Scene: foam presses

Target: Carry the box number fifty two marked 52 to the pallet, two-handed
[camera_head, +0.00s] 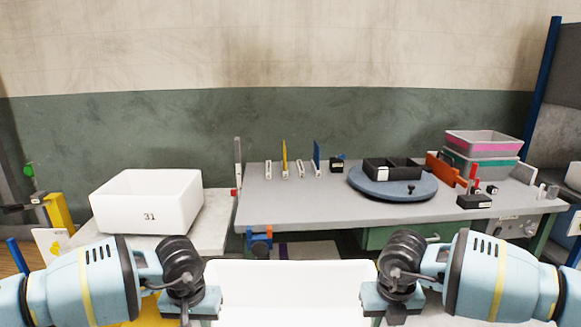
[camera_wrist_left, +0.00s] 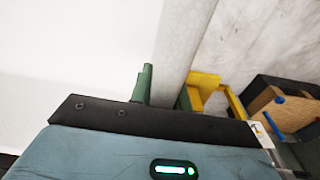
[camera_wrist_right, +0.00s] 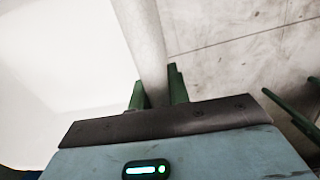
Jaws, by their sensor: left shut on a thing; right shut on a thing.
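A white open-topped box (camera_head: 292,295) hangs between my two grippers at the bottom centre of the head view. No number shows on the part of it in sight. My left gripper (camera_wrist_left: 165,90) is shut on its left wall, with green fingers on either side of the rim. My right gripper (camera_wrist_right: 157,90) is shut on the opposite wall in the same way. In the head view, the left gripper (camera_head: 207,298) and right gripper (camera_head: 374,298) sit at about the same height. I cannot make out a pallet for certain.
Another white box (camera_head: 146,205) marked 31 stands on a pale table at the left. A grey workbench (camera_head: 290,205) ahead carries a blue turntable (camera_head: 390,192), black trays, upright tools and stacked grey bins (camera_head: 483,145). Yellow parts (camera_wrist_left: 205,82) show beyond the left gripper.

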